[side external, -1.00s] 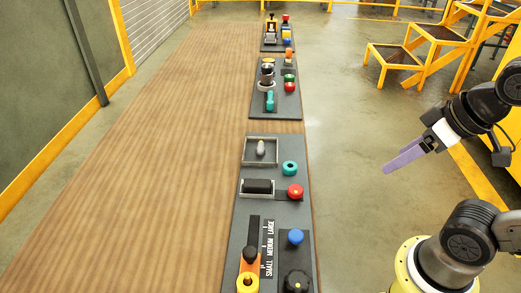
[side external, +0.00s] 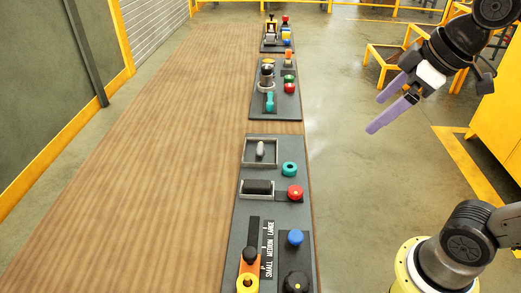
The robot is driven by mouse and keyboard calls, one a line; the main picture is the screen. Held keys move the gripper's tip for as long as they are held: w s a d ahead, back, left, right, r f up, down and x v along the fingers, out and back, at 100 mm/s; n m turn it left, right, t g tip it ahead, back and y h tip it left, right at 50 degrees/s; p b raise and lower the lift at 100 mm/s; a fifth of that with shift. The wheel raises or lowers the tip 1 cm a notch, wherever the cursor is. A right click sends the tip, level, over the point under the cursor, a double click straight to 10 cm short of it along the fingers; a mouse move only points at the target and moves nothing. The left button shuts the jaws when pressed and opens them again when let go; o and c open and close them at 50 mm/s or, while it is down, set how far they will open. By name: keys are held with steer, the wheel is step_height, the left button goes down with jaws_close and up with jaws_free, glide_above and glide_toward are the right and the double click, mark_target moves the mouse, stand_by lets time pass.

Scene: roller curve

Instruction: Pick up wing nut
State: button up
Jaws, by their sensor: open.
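I cannot make out for certain which of the small parts is the wing nut. A teal upright part (side external: 270,101) stands on the middle dark board (side external: 258,109). My gripper (side external: 375,116), with two purple fingers, is open and empty. It hangs in the air to the right of the boards, over the floor side, touching nothing.
A long wooden table (side external: 160,150) carries three dark boards along its right edge; its left part is bare. Red (side external: 295,192) and blue (side external: 295,237) knobs stand up from the near board. Yellow steps (side external: 392,55) stand behind my arm.

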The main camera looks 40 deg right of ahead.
steer(key=w+r+n, duration=0.2)
steer(key=w+r, duration=0.1)
steer(key=w, duration=0.4)
steer(key=n+g, duration=0.2)
steer(key=g, duration=0.3)
glide_above(261, 147)
steer(key=shift+y, duration=0.3)
steer(key=f, duration=2.3)
steer(key=shift+d+f, duration=0.2)
steer(key=shift+d, duration=0.1)
steer(key=shift+a+f, duration=0.15)
steer(key=shift+f, duration=1.4)
steer(key=shift+a+f, duration=0.1)
steer(key=shift+f, duration=1.45)
steer(key=c, duration=1.3)
